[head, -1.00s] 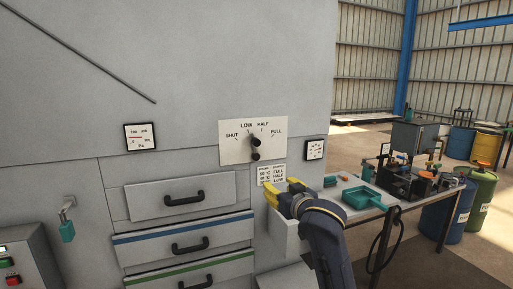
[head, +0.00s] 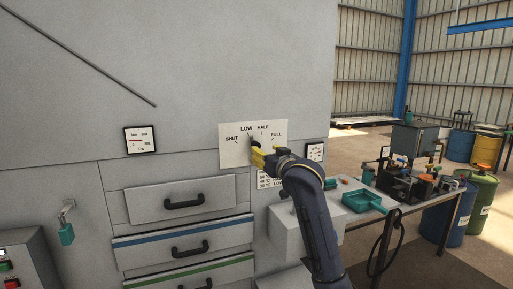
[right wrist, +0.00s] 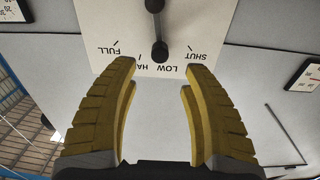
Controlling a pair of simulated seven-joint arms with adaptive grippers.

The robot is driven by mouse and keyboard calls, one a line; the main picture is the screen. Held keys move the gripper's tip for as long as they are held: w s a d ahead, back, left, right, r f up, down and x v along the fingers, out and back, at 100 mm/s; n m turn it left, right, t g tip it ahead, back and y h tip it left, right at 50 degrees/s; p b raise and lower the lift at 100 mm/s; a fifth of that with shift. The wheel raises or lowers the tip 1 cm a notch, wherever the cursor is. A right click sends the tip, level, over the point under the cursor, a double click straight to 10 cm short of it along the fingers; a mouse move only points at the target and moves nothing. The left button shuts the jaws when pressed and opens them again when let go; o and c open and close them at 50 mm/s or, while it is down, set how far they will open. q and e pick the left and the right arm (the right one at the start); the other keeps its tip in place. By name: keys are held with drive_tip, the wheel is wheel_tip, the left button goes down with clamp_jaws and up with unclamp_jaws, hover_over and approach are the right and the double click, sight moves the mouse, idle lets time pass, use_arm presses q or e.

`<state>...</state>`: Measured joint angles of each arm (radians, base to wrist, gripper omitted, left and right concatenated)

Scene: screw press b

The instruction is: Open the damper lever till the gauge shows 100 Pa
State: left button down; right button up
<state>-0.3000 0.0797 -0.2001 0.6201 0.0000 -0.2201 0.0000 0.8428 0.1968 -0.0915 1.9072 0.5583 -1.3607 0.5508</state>
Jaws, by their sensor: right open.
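The damper lever (head: 255,142) is a dark bar with round black knobs on a white dial plate (head: 227,152) marked SHUT, LOW, HALF and FULL. In the right wrist view, upside down, the lever (right wrist: 159,50) has its near knob beside the LOW mark, toward HALF. My right gripper (head: 258,158) has yellow fingers, open and empty, in front of the plate. In the wrist view the gripper (right wrist: 158,80) has its fingertips either side of the lever's line, short of the knob. The Pa gauge (head: 140,140) is left of the plate; its reading is too small to tell. My left gripper is out of view.
A second gauge (head: 315,151) is right of the plate, and a printed card (head: 263,181) is partly behind my arm. Drawers with black handles (head: 184,202) lie below. A bench with a green tray (head: 363,199) stands at the right. The wall above the plate is clear.

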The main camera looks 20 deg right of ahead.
sight(258, 147)
drive_tip(key=shift+w+a, duration=0.2)
drive_tip(key=shift+w, duration=2)
drive_tip(key=shift+w+a, duration=0.15)
drive_tip(key=shift+w, duration=2)
clamp_jaws()
